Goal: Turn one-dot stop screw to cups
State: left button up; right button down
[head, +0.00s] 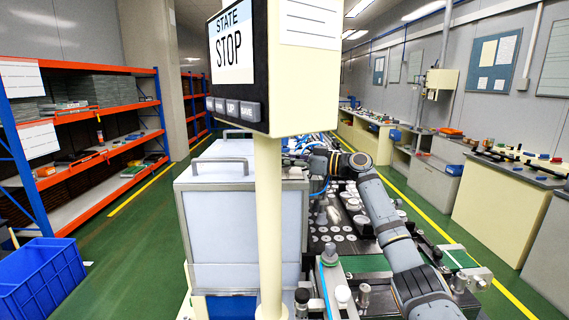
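My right arm (378,210) comes in from the lower right and bends left at its far joint over the work line. Its far end reaches towards the pale post, and I cannot make out the gripper fingers there. My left gripper is not in view. White round cup-like parts (345,238) sit in rows on a dark plate beyond the front edge of the line. No dots are readable, so I cannot tell which is the one-dot stop screw.
A pale post (268,220) with a sign reading STATE STOP (231,45) blocks the middle of the view. A white cabinet (215,215) stands left of it. A green strip (365,264) crosses the line. Shelves (95,130) and a blue crate (40,280) are at left.

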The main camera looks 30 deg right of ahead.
jog(key=shift+f+m+t+h+b, duration=0.35)
jog(key=shift+m+t+h+b, duration=0.25)
jog(key=shift+h+b, duration=0.3)
jog(key=shift+r+m+t+h, duration=0.1)
jog(key=shift+m+t+h, duration=0.2)
jog(key=shift+m+h, duration=0.25)
jog(key=shift+r+m+h, duration=0.15)
jog(key=shift+m+h, duration=0.2)
jog(key=shift+h, duration=0.2)
jog(key=shift+a+r+m+t+h+p, duration=0.1)
jog(key=shift+r+m+t+h+p, duration=0.1)
jog(key=shift+m+t+h+p, duration=0.75)
jog(key=m+h, duration=0.1)
jog(key=h, duration=0.1)
jog(key=shift+h, duration=0.35)
pick_arm(q)
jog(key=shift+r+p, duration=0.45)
jog(key=shift+p, duration=0.35)
pick_arm(e)
jog(key=shift+f+m+h, duration=0.1)
jog(key=shift+m+h, duration=1.15)
jog(key=shift+h, duration=0.65)
jog(key=shift+f+h, duration=0.1)
jog(key=shift+h, duration=0.2)
